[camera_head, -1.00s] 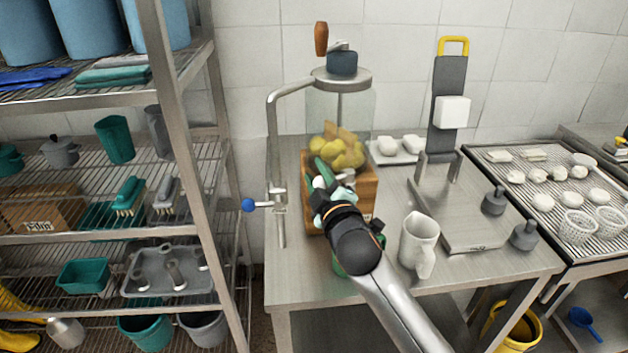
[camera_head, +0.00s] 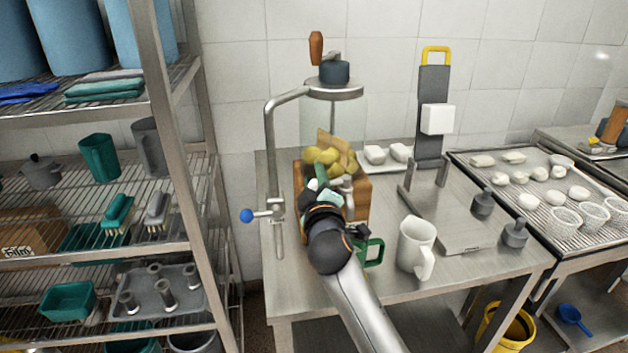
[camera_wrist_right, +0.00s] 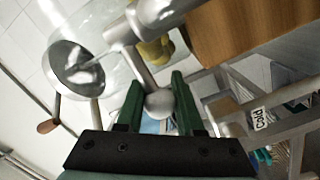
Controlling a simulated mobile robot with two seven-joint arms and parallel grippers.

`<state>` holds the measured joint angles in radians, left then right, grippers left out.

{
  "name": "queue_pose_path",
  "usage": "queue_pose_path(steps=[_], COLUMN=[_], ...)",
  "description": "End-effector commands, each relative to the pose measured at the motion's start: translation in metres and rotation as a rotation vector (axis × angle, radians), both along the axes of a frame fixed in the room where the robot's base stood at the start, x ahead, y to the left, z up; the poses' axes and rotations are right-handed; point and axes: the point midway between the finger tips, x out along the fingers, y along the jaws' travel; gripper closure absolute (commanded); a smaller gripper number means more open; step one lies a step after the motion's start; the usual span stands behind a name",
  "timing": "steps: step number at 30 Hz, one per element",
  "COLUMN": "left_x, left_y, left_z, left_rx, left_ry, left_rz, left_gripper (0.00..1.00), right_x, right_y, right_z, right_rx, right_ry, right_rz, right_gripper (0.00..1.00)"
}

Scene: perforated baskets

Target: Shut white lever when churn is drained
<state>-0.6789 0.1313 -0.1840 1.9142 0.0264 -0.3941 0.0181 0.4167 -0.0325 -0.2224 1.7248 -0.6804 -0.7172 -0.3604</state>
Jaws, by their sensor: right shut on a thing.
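The churn is a clear glass jar (camera_head: 362,125) with a metal lid and a brown-handled crank, standing on a wooden box (camera_head: 362,198). Yellow lumps (camera_head: 326,156) lie low in the jar, and no liquid level shows around them. A metal tap (camera_head: 347,184) is at the jar's front. My right gripper (camera_head: 322,184) is at the tap. In the right wrist view its green fingers (camera_wrist_right: 158,105) are shut on the pale ball end of the white lever (camera_wrist_right: 159,103), whose stem runs up to the tap. My arm partly hides the tap and lever in the head view.
A pipe with a blue-knobbed lever (camera_head: 247,215) stands left of the churn.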

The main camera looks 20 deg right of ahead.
Motion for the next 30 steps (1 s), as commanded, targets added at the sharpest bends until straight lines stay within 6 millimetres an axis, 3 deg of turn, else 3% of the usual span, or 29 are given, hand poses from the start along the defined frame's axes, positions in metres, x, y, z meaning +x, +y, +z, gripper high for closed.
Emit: queue_pose_path(steps=[9,10,17,30], left_x=[0.0001,0.0001,0.0001,0.0002], left_y=[-0.0001,-0.0001,-0.0001,-0.0001], left_z=[0.0002,0.0002,0.0002,0.0017], left_rx=[0.0,0.0,0.0,0.0], left_ry=[0.0,0.0,0.0,-0.001], left_rz=[0.0,0.0,0.0,0.0], left_gripper=[0.5,0.5,0.5,0.5], right_x=[0.0002,0.0002,0.0001,0.0008], right_y=[0.0002,0.0002,0.0001,-0.0015], right_z=[0.0008,0.0008,0.0006,0.0006], right_rx=[0.001,0.001,0.001,0.0], right_ry=[-0.002,-0.002,-0.002,-0.001], right_rz=[0.0,0.0,0.0,0.001], right_gripper=[1.0,0.62,0.36,0.34])
